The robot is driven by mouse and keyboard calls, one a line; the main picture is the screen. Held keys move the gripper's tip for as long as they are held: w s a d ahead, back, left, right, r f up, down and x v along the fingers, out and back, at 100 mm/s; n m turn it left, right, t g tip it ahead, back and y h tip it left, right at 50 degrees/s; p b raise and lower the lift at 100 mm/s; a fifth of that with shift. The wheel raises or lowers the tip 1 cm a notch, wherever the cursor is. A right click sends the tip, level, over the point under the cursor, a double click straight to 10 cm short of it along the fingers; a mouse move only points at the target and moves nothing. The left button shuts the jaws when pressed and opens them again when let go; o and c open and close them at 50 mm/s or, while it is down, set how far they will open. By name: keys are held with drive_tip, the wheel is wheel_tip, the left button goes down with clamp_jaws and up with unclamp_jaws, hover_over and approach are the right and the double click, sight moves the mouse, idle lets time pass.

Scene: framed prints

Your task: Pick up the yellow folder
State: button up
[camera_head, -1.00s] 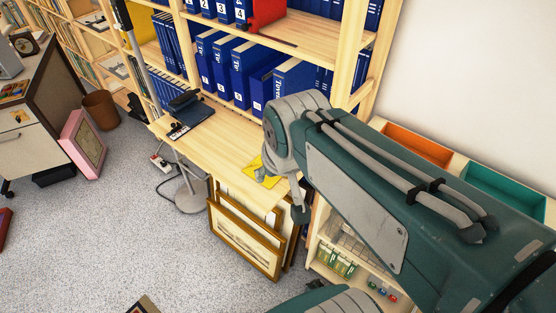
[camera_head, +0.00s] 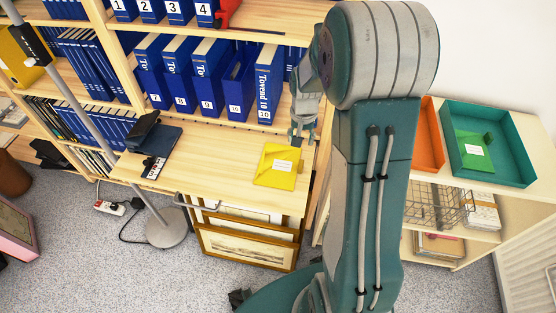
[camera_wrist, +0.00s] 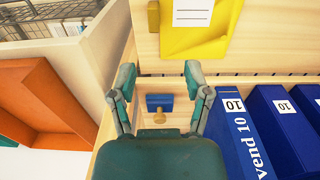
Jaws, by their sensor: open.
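The yellow folder (camera_head: 278,167) lies flat on the right part of the wooden desk shelf (camera_head: 222,165), with a white label on it. In the wrist view the yellow folder (camera_wrist: 195,35) shows at the top, cut off by the frame edge. My gripper (camera_head: 299,138) is behind the folder, near the blue binders, apart from the folder. In the wrist view my gripper (camera_wrist: 158,80) has its two fingers spread with nothing between them. The folder lies beyond the fingertips there.
Blue binders (camera_head: 208,78) stand on the shelf behind the desk. A dark stapler-like object (camera_head: 146,130) and a lamp base (camera_head: 166,228) are to the left. Framed prints (camera_head: 247,245) lean under the desk. Orange (camera_head: 429,135) and green (camera_head: 490,143) trays are at right.

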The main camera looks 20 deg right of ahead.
drive_tip(key=f, duration=0.1)
hover_over(300, 163)
drive_tip(key=d, duration=0.2)
drive_tip(key=f, duration=0.4)
drive_tip(key=shift+w+f, duration=0.3)
drive_tip(key=shift+f, duration=0.1)
drive_tip(key=shift+a+f, duration=0.1)
drive_tip(key=shift+f, duration=0.25)
drive_tip(key=shift+a+f, duration=0.25)
drive_tip(key=shift+a, duration=0.05)
drive_tip(key=f, duration=0.1)
drive_tip(key=a+f, duration=0.1)
drive_tip(key=f, duration=0.2)
drive_tip(key=shift+s+a+f, duration=0.15)
drive_tip(key=shift+s+f, duration=0.05)
drive_tip(key=shift+s, duration=0.05)
drive_tip(key=shift+d+f, duration=0.2)
drive_tip(key=shift+d, duration=0.35)
drive_tip(key=shift+a, duration=0.2)
drive_tip(key=c, duration=0.8)
drive_tip(key=shift+a, duration=0.25)
clamp_jaws()
